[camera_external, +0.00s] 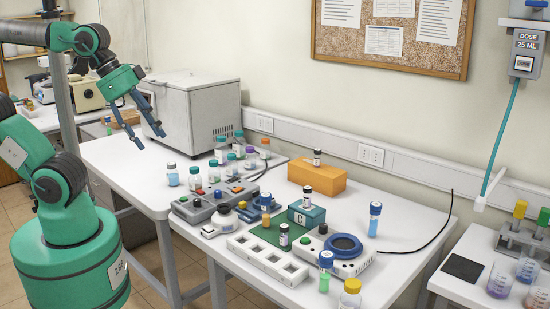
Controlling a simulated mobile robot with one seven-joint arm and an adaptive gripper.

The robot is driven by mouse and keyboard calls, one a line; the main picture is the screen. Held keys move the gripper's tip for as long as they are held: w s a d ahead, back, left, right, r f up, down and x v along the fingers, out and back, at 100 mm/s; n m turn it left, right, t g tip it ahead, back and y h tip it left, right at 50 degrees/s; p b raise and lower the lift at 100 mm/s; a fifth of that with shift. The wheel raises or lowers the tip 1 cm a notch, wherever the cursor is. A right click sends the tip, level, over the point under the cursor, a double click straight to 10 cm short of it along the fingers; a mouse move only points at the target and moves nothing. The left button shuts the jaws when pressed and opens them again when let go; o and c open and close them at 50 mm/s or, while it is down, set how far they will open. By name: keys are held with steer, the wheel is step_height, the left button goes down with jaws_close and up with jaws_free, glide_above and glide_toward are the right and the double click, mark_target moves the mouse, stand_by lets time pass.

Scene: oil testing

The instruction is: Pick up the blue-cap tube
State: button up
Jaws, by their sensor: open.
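A second blue-capped container (325,271), with green contents, stands near the front edge of the table.
Several small bottles (220,155) crowd the table's back left. Devices with buttons (213,198), a white tray with square openings (268,259), an orange block (317,181) and a round-topped device (343,247) fill the middle. A black cable (425,245) crosses the right side.

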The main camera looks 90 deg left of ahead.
steer(key=m+g+p, duration=0.1)
steer(key=g+p, duration=0.3)
steer(key=g, duration=0.2)
glide_above(266, 195)
steer(key=f, duration=2)
steer(key=shift+s+d+f, duration=0.15)
steer(key=shift+d, duration=0.05)
steer(key=shift+a+f, duration=0.1)
steer(key=shift+f, duration=0.25)
steer(key=shift+f+b, duration=0.45)
steer(key=shift+f, duration=3.85)
